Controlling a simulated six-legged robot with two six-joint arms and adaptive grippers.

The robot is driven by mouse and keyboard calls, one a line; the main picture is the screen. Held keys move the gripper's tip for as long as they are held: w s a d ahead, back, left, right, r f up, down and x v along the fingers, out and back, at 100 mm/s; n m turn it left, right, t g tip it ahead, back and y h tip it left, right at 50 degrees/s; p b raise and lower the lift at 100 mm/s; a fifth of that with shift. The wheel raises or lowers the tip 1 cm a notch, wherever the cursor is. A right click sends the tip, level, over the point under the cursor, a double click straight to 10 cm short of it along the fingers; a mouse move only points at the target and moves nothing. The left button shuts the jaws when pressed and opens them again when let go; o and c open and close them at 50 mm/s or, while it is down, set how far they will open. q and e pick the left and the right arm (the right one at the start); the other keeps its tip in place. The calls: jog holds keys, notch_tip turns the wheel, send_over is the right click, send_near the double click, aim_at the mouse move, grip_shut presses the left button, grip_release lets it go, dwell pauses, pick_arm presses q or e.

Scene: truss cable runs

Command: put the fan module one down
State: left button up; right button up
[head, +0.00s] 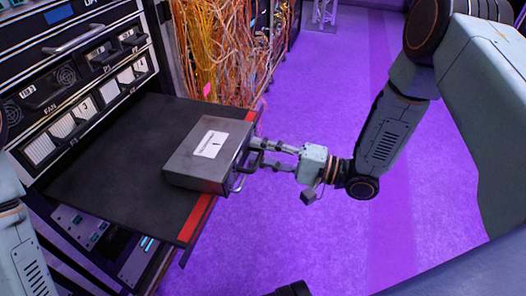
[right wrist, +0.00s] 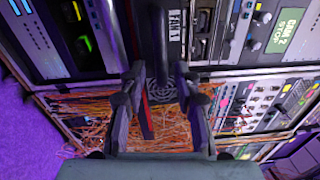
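The fan module (head: 209,156) is a grey metal box with a white label marked 1. It rests flat on a dark pull-out shelf (head: 110,150) with red edge strips. A dark handle (head: 238,182) sticks out from its right-hand face. My right gripper (head: 260,154) is at this handle, its fingers apart and pointing at the module. In the right wrist view the two fingers (right wrist: 158,98) also stand apart; whether they touch the handle I cannot tell. My left gripper is out of view; only part of that arm shows at lower left.
A rack with a FAN panel (head: 60,120) stands to the left of the shelf. Orange cables (head: 225,50) hang behind the shelf. Another unit with lit parts (head: 90,230) lies below it. The purple floor (head: 310,235) to the right is clear.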

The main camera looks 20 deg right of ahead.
jog(key=shift+r, duration=0.2)
jog(key=p+v, duration=0.4)
jog(key=v, duration=0.8)
